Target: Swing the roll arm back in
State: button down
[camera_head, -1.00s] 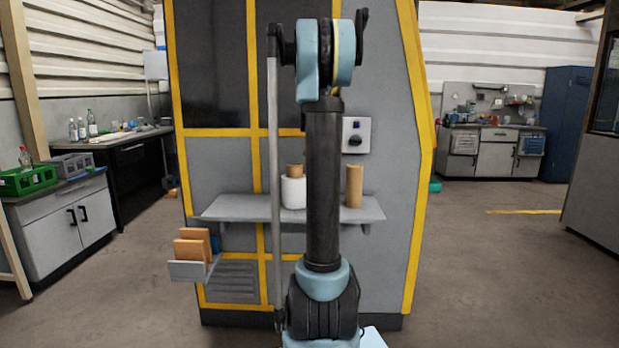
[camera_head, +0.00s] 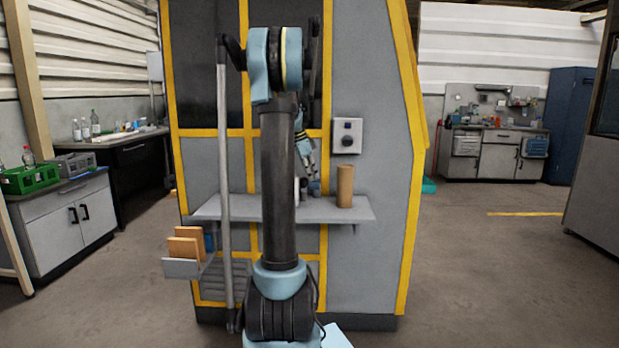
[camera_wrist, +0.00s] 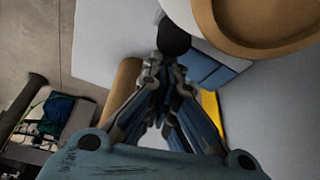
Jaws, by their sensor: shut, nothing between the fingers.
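My gripper (camera_head: 312,174) is over the machine's shelf, just right of my dark arm link in the head view. In the wrist view its fingers (camera_wrist: 168,70) are together and empty. Their tips are close to a dark round knob (camera_wrist: 173,37); I cannot tell whether they touch. A blue-grey block (camera_wrist: 207,68) lies beside the knob. The roll's tan core (camera_wrist: 262,47) looms large at the upper right, close to the camera. In the head view only a white sliver of the roll (camera_head: 297,190) shows past my arm. The roll arm itself cannot be made out clearly.
A tan cardboard tube (camera_head: 345,186) stands on the grey shelf (camera_head: 225,208), right of my gripper; it also shows left of the fingers in the wrist view (camera_wrist: 122,82). A rotary switch (camera_head: 347,135) is on the machine panel. A holder with tan boards (camera_head: 185,248) juts out lower left.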

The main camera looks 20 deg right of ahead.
jog(key=shift+a, duration=0.2)
jog(key=v, duration=0.9)
jog(key=shift+w+r, duration=0.25)
jog(key=shift+r, duration=0.15)
jog(key=s+a+f+n+t+y, duration=0.1)
jog(key=s+a+f+n, duration=0.35)
jog(key=s+a, duration=0.45)
jog(key=s+a+f+n+t+y, duration=0.1)
jog(key=s+a+f+n, duration=0.3)
jog(key=s+a, duration=0.45)
jog(key=s+a+f+n+y, duration=0.1)
jog(key=s+a+f+n, duration=0.5)
jog(key=s+f, duration=0.3)
jog(key=s+a+f+n+t, duration=0.1)
jog(key=s+a+f+n, duration=0.5)
jog(key=s+f, duration=0.3)
jog(key=shift+s+y, duration=0.4)
jog(key=shift+s, duration=0.05)
